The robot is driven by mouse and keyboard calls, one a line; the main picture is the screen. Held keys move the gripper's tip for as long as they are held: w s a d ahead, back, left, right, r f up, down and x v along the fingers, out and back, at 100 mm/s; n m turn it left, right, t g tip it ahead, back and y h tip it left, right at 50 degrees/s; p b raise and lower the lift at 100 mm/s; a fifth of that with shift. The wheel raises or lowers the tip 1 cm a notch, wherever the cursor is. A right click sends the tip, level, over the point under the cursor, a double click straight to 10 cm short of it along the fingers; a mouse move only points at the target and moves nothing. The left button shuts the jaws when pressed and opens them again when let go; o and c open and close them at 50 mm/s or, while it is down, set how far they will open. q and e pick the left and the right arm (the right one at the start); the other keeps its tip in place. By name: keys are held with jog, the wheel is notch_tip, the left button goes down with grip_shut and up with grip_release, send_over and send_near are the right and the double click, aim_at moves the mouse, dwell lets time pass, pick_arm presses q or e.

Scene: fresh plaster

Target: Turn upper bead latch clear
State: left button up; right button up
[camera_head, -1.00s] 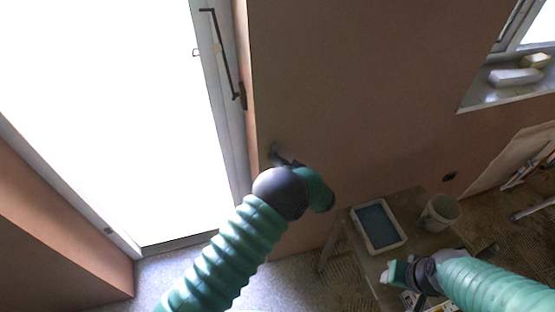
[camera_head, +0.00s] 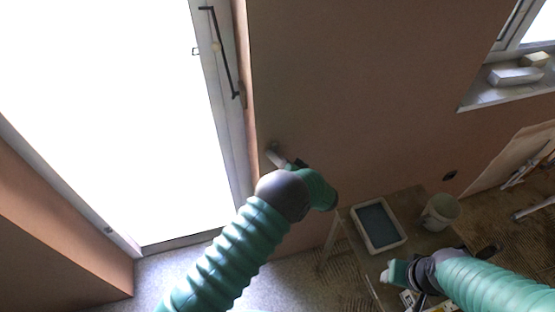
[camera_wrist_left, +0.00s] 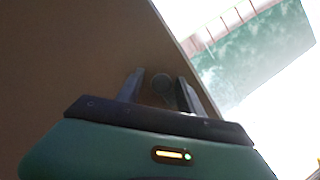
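A small grey knob-like piece (camera_head: 273,152), which may be the upper bead latch, stands out from the brown wall beside the door-side corner. A round dark end (camera_wrist_left: 162,87) shows between the fingers in the left wrist view. My left gripper (camera_wrist_left: 159,88) is open around it, with a gap on the left and the right finger close or touching. In the head view my left wrist and forearm hide most of this gripper. My right gripper (camera_head: 389,274) is low over the small table; its fingers are too small to read.
A bright glazed door (camera_head: 110,120) with a long dark handle bar (camera_head: 221,55) is left of the wall corner. A tray (camera_head: 378,226) and a white bucket (camera_head: 440,211) stand on the table (camera_head: 412,197). Blocks (camera_head: 515,77) lie on the window sill.

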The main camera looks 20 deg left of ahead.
pick_arm(q)
jog(key=shift+d+f, duration=0.1)
jog(key=shift+s+d, duration=0.15)
jog(key=b+v, duration=0.3)
jog(key=v, duration=0.8)
jog(key=shift+d+b, duration=0.4)
jog(key=shift+a, duration=0.15)
